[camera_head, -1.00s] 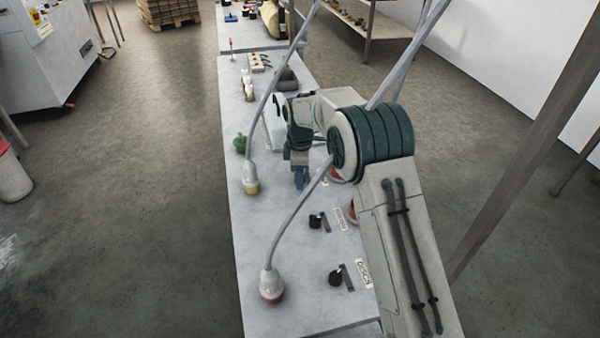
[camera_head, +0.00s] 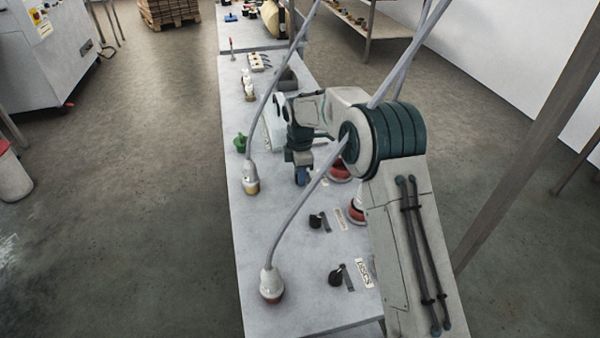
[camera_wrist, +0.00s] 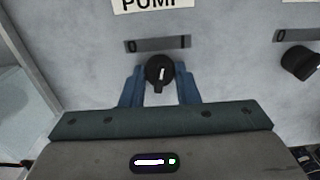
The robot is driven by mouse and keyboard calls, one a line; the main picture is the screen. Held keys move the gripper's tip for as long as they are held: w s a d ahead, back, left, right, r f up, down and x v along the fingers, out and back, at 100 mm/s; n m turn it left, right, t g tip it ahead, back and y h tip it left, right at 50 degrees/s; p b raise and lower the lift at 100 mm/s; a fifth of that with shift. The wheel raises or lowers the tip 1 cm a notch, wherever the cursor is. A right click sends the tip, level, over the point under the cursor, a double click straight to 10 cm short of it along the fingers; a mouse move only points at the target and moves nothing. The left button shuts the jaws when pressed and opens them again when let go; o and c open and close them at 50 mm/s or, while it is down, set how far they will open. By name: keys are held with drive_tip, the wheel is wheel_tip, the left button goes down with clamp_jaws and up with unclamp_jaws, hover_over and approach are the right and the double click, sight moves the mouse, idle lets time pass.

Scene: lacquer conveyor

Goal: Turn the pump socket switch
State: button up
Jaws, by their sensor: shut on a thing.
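The pump switch (camera_wrist: 158,88) is a round black knob with a white mark, on a pale grey panel under a label reading PUMP (camera_wrist: 152,4). A dark scale plate (camera_wrist: 158,44) with 0 at left and 1 at right lies just above it. The white mark stands nearly upright in the wrist view, tilted slightly. My gripper (camera_wrist: 160,82) has its blue fingers on either side of the knob, shut on it. In the head view my gripper (camera_head: 302,176) is low over the bench, and its fingers and wrist hide the pump switch there.
Another black knob (camera_wrist: 299,62) is to the right in the wrist view. On the bench (camera_head: 300,312), two black switches (camera_head: 316,221) (camera_head: 336,275) have labels. Grey cables run up from plugs (camera_head: 271,284) (camera_head: 250,180) in front of my arm. Red sockets (camera_head: 356,214) are beside my elbow.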

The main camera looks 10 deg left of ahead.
drive_tip(key=n, duration=0.4)
drive_tip(key=shift+r+n+p, duration=0.15)
drive_tip(key=shift+n+p, duration=0.15)
drive_tip(key=shift+p, duration=0.1)
drive_tip(key=n+p, duration=0.1)
drive_tip(key=n, duration=0.3)
drive_tip(key=shift+n, duration=0.4)
drive_tip(key=o, duration=1)
wheel_tip(320, 180, up, 14)
drive_tip(key=shift+f, duration=0.15)
